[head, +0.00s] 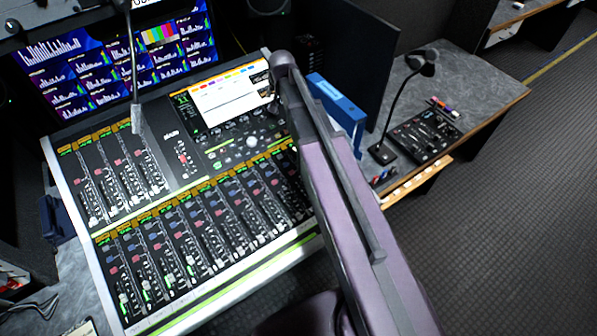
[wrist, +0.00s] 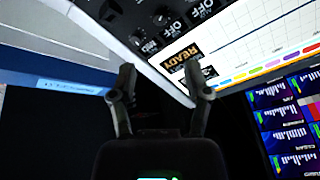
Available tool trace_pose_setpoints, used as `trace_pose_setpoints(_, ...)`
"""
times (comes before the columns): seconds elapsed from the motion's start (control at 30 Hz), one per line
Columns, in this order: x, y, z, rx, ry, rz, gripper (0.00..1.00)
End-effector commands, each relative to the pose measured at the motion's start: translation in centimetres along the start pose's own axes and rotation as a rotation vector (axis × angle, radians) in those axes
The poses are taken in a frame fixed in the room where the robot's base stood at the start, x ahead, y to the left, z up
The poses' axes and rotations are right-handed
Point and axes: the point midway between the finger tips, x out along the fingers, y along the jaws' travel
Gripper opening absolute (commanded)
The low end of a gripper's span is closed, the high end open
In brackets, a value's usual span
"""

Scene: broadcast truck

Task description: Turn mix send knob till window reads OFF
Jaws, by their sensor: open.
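In the wrist view, small dark knobs sit along the mixing console's panel at the top. The nearest knob (wrist: 139,41) has a small label beside it that may read MIX, but it is too small to be sure. In the head view my arm hides the gripper and these knobs.
The console (head: 285,243) has many faders and a lit screen (head: 222,98). A blue binder (head: 338,103) stands close to its right. Monitors (head: 120,55) rise behind. A gooseneck microphone (head: 383,150) and small control panel (head: 425,135) sit on the right desk.

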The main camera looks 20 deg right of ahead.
Motion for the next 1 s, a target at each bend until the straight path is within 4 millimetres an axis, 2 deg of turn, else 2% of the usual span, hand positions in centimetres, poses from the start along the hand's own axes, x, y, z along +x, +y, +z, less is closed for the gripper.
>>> trace_pose_setpoints(0.03,-0.7,0.0,-0.1,0.000,0.000,0.000,0.63)
trace_pose_setpoints(0.2,-1.4,0.1,0.1,-0.001,-0.001,0.001,0.63)
trace_pose_setpoints(0.47,-0.6,1.2,2.9,-0.039,-0.039,0.016,0.63)
trace_pose_setpoints(1.0,0.5,4.1,9.8,-0.140,-0.146,0.051,0.63)
